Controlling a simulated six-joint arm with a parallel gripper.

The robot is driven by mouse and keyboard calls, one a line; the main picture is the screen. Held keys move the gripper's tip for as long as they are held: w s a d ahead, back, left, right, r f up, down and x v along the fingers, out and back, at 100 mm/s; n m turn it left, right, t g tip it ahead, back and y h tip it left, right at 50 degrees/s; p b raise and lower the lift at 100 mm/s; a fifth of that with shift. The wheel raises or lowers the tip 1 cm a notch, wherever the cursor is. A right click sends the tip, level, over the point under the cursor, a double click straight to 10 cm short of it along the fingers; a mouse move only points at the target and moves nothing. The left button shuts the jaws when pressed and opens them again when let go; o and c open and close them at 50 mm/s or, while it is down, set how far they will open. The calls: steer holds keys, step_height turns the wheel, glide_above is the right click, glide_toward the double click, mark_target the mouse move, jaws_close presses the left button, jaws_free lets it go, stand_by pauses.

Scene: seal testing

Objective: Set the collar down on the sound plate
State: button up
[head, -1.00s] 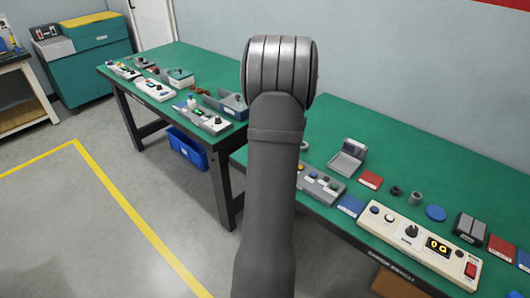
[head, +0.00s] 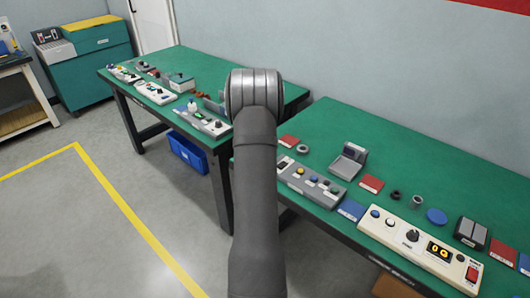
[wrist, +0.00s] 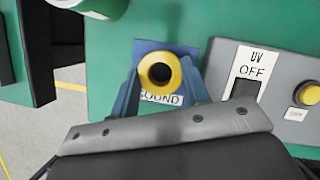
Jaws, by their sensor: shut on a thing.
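A yellow collar (wrist: 160,91) is between the blue fingers of my gripper (wrist: 161,72) in the wrist view. My gripper is shut on it, and the collar's dark hole faces the camera. Behind it lies the blue sound plate (wrist: 196,51), with its white label partly covered by the collar and fingers. The collar overlaps the plate in this view; I cannot tell whether they touch. In the head view my arm hides my gripper, the collar and the sound plate.
A grey UV panel (wrist: 286,68) with a switch and yellow button sits right of the plate. A green-and-white round object (wrist: 103,6) is at the wrist view's top left. The head view shows a grey hinged device (head: 349,160) and a cream control box (head: 420,238) farther right.

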steer(key=o, duration=1.1)
steer(key=shift+f, duration=0.1)
steer(key=v, duration=1.2)
steer(key=shift+r, duration=0.2)
steer(key=shift+f, duration=0.1)
steer(key=x, duration=1.2)
steer(key=shift+f, duration=0.2)
steer(key=shift+r, duration=1.45)
